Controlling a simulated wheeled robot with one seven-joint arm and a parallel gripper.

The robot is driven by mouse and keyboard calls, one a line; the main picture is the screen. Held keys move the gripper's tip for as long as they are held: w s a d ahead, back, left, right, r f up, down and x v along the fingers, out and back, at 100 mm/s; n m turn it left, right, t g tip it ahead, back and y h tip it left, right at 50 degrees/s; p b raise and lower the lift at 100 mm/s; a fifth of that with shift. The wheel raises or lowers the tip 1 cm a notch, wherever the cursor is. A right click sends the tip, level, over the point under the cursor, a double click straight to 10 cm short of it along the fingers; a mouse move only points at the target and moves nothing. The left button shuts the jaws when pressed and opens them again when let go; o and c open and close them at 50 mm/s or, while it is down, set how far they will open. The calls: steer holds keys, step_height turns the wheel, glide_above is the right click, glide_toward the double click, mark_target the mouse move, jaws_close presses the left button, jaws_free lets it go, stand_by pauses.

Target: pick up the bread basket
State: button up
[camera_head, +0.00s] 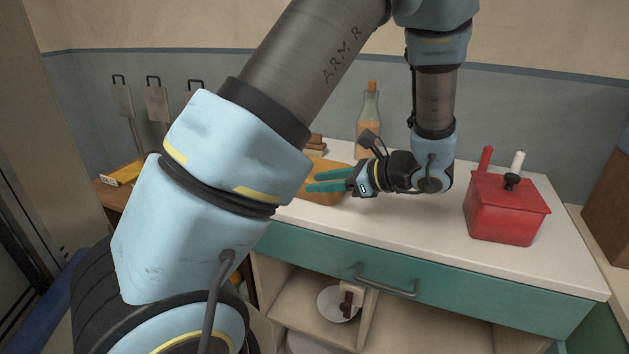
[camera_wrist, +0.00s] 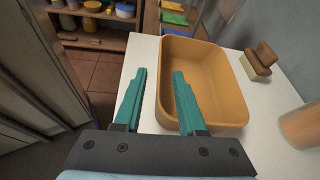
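The bread basket is a tan, open, empty tub with rounded corners. In the wrist view the basket (camera_wrist: 228,82) lies ahead on the white counter, a little right of centre. In the head view the basket (camera_head: 318,195) is partly hidden behind my arm. My gripper (camera_head: 310,182) has teal fingers, spread apart, at the basket's near side. In the wrist view my gripper (camera_wrist: 158,75) is open with nothing held. The right finger overlaps the basket's left wall and the left finger is outside it. I cannot tell whether either touches.
A red lidded box (camera_head: 505,212) stands on the right of the counter (camera_head: 440,235). A bottle (camera_head: 369,115) stands behind my gripper. A small brown-and-cream block (camera_wrist: 260,62) sits beside the basket. The counter's left edge drops to a tiled floor (camera_wrist: 100,68).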

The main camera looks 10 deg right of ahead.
steer(key=p+x, duration=0.1)
steer(key=x, duration=0.3)
steer(key=shift+a+f, duration=0.1)
steer(key=shift+f, duration=0.05)
steer(key=shift+c, duration=0.2)
jaws_close()
stand_by(1.1)
